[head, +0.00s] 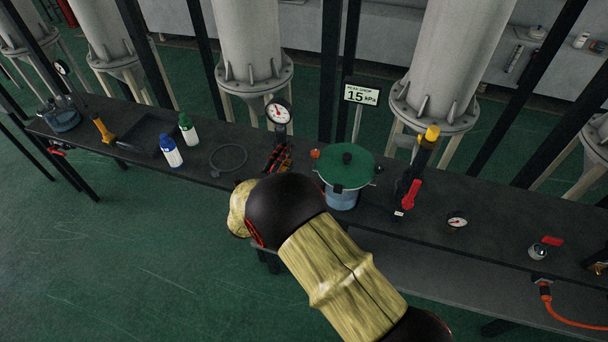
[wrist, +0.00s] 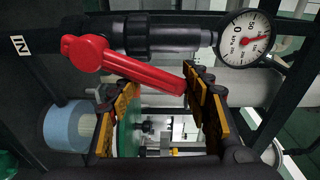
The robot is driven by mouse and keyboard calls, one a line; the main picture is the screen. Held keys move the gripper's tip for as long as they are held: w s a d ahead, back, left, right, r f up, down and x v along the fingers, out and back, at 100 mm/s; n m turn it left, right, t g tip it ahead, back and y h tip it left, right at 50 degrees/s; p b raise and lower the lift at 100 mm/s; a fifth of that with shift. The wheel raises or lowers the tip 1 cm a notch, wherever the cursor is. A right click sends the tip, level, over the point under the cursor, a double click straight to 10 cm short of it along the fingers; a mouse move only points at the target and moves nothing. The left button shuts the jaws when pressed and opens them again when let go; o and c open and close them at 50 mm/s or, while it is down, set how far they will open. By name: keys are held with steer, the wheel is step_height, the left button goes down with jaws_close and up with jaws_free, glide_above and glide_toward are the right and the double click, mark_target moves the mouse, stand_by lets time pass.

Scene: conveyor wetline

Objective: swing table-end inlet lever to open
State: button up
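In the wrist view a red lever (wrist: 120,66) sits on a black pipe fitting beside a white IN label (wrist: 19,45). It slants down to the right, its free end near my right finger. My gripper (wrist: 160,112) is open, with yellow-padded fingers on either side of a gap below the lever. I cannot tell whether a finger touches the lever. In the head view my arm hides most of the gripper; dark, orange and red parts show beside the arm below a gauge (head: 278,112). Another red lever (head: 410,194) stands further right on the bench.
A dial gauge (wrist: 243,38) is close to the right finger. A green-lidded vessel (head: 345,166) stands right of my gripper, with a 15 kPa sign (head: 361,95) behind. Green floor in front is clear.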

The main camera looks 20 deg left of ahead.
steer(key=shift+w+a+r+y, duration=0.15)
steer(key=shift+w+a+r, duration=0.1)
steer(key=shift+a+r, duration=0.3)
steer(key=shift+w+a+r+y, duration=0.15)
steer(key=shift+w+a+r, duration=0.05)
steer(key=shift+a+r, duration=0.35)
steer(key=shift+c, duration=1.4)
steer(key=shift+a+f, duration=0.35)
steer(key=shift+a, duration=0.15)
steer(key=s+a+p, duration=0.1)
steer(key=s+p, duration=0.1)
steer(key=s, duration=0.5)
steer(key=shift+s+a+f+p, duration=0.35)
steer(key=shift+a+f, duration=0.05)
steer(key=shift+f, duration=0.05)
steer(key=shift+d, duration=0.15)
